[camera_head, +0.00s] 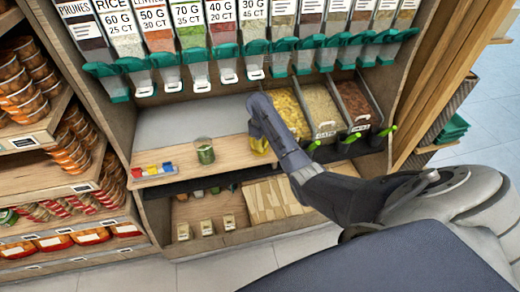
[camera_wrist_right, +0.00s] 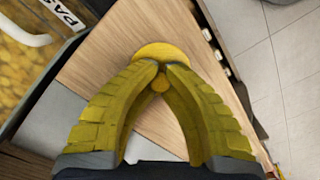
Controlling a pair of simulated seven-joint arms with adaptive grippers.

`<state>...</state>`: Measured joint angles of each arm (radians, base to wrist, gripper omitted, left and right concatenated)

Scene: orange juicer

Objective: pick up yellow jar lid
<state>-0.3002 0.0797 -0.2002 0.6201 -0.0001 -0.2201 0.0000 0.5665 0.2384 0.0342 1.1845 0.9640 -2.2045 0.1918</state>
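My right gripper (camera_wrist_right: 161,66) has its two yellow-green fingers drawn together at the tips. They close around the stem of the yellow jar lid (camera_wrist_right: 160,49), and its small round knob shows between the fingers. The lid's disc is just beyond the fingertips, over the wooden shelf. Whether the lid rests on this jar is hidden. My left gripper is not in view.
A jar with green contents (camera_head: 205,152) stands left of the gripper on the wooden shelf (camera_head: 225,157). Small blue, red and yellow items (camera_head: 153,170) lie at the shelf's left. Bulk bins (camera_head: 321,110) are close on the right; dispensers with green spouts (camera_head: 255,60) hang above.

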